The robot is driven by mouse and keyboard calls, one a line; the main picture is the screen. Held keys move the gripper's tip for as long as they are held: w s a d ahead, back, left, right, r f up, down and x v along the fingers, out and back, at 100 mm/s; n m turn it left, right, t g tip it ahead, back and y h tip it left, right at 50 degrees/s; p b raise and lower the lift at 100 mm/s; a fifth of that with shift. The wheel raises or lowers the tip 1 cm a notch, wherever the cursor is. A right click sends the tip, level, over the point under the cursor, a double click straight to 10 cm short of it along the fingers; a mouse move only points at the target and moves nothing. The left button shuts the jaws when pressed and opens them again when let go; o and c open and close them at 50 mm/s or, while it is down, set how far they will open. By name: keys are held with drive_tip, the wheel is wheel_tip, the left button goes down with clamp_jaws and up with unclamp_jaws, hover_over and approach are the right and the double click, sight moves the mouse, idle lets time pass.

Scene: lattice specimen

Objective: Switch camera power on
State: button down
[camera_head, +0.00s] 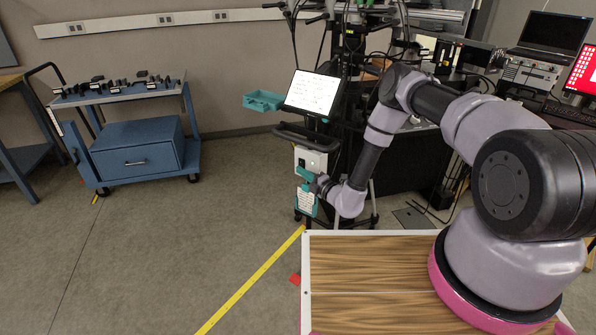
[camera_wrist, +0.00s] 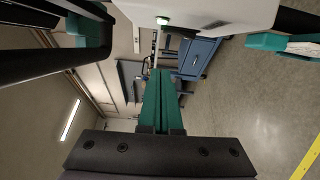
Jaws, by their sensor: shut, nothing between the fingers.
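A white box (camera_head: 311,160) with a dark round spot on its front is mounted on the black stand, below a handle bar; I take it to be the camera power unit. In the wrist view the white box (camera_wrist: 205,12) fills the top edge, with a small lit greenish-white button (camera_wrist: 162,20) on it. My gripper (camera_head: 301,172) is at the lower front of the box. In the wrist view its teal fingers (camera_wrist: 161,76) are shut together and empty, with the tips below the lit button in the picture. I cannot tell whether they touch the box.
A tilted screen (camera_head: 313,92) and a teal tray (camera_head: 263,101) are above the box. A teal holder with a white label (camera_head: 306,200) hangs below it. A blue cart (camera_head: 137,160) stands at left. The wood-topped surface (camera_head: 370,285) is in front; the floor at left is clear.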

drive_tip(key=v, duration=0.7)
drive_tip(key=shift+s+r, duration=0.15)
drive_tip(key=shift+s, duration=0.25)
drive_tip(key=shift+d, duration=0.1)
